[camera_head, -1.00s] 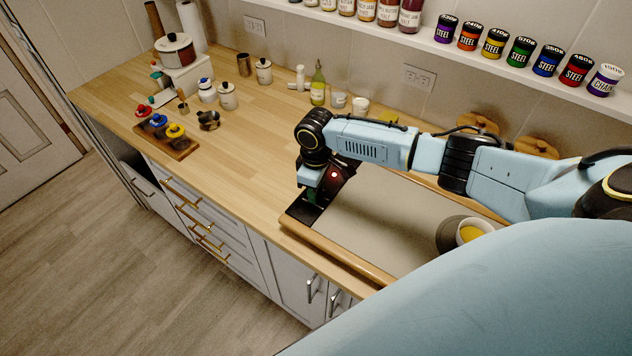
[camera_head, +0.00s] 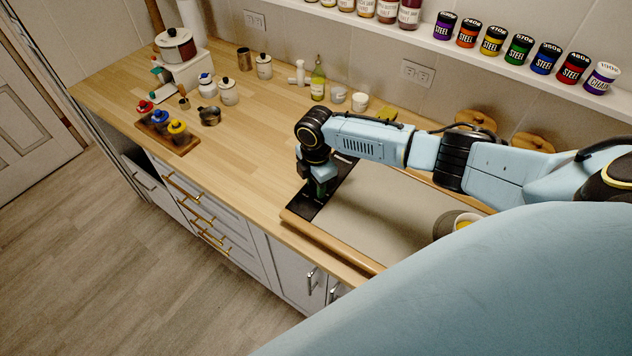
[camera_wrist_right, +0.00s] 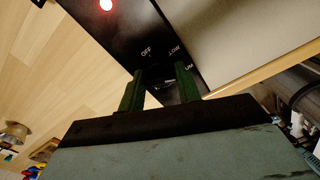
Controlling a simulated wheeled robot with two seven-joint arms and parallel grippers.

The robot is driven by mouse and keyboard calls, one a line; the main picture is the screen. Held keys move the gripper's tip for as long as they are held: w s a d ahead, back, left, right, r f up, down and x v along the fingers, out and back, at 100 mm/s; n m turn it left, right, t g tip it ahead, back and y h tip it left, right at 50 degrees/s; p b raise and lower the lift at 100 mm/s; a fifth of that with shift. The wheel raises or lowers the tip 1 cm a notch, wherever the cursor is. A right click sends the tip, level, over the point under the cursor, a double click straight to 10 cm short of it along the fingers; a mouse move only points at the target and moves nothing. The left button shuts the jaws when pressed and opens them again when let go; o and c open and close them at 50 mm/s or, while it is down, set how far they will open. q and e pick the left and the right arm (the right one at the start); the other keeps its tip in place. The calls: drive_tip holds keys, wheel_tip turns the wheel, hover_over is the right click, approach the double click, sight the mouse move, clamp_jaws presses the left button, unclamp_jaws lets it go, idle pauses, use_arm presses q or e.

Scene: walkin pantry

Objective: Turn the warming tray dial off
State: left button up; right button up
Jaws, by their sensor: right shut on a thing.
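The warming tray (camera_head: 395,220) is a light flat plate with a wooden rim on the counter, with a black control panel (camera_head: 303,208) at its left end. In the right wrist view, the panel (camera_wrist_right: 128,38) shows the markings OFF, LOW and part of another word, and a lit red lamp (camera_wrist_right: 106,5). My right gripper (camera_head: 321,190) points down at the panel. Its green fingers (camera_wrist_right: 160,73) are shut on the dark dial (camera_wrist_right: 160,79), which is mostly hidden between them. The dial's pointer setting cannot be read. My left gripper is not in view.
A bowl with yellow contents (camera_head: 463,223) stands on the tray, partly hidden by my body. The counter left of the panel is clear.

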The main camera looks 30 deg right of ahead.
drive_tip(key=n, duration=0.5)
drive_tip(key=shift+n, duration=0.3)
drive_tip(key=n+b, duration=0.1)
drive_tip(key=n, duration=0.4)
drive_tip(key=n+b, duration=0.2)
drive_tip(key=n, duration=0.4)
drive_tip(key=shift+n, duration=0.4)
drive_tip(key=n+b, duration=0.1)
drive_tip(key=n, duration=0.4)
drive_tip(key=o, duration=1)
drive_tip(key=shift+r, duration=0.1)
wheel_tip(320, 180, up, 13)
drive_tip(key=b, duration=0.1)
drive_tip(key=shift+r, duration=0.15)
